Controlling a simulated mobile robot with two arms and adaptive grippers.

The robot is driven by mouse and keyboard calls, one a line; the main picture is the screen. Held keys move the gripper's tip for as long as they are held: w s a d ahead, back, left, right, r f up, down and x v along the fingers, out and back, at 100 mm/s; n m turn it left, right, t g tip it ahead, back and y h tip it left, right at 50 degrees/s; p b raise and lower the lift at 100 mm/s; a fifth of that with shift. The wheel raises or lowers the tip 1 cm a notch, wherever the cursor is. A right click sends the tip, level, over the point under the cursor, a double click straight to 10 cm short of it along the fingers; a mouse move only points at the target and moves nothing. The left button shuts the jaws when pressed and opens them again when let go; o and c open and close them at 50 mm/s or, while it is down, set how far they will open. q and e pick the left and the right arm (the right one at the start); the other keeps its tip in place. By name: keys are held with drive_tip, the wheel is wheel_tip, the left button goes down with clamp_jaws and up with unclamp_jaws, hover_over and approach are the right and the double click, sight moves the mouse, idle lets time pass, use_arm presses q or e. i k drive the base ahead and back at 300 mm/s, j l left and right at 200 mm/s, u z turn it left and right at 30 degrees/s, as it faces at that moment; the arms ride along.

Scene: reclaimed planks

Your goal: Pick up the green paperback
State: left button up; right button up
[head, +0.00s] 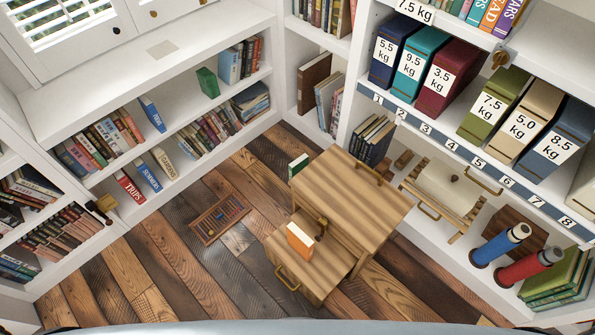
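A small green book (298,166) with pale page edges stands upright at the back left corner of a wooden cabinet (365,190). Another green book-like block (208,82) stands tilted on the white shelf at the back. I cannot tell which of the two is the green paperback. Larger green volumes (560,277) lie stacked at the lower right. Neither of my grippers is in view.
An orange book (300,241) stands on the cabinet's lower front part. An abacus-like frame (219,218) lies on the plank floor. White shelves with books surround the floor; numbered weighted binders (446,80) line the right shelf. Floor at front left is clear.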

sight(298, 165)
drive_tip(key=i+j, duration=0.15)
drive_tip(key=j, duration=0.15)
drive_tip(key=i+j+z, duration=0.1)
drive_tip(key=j, duration=0.2)
drive_tip(key=i+j, duration=0.15)
drive_tip(key=j, duration=0.2)
drive_tip(key=i+j+z, duration=0.1)
drive_tip(key=j, duration=0.2)
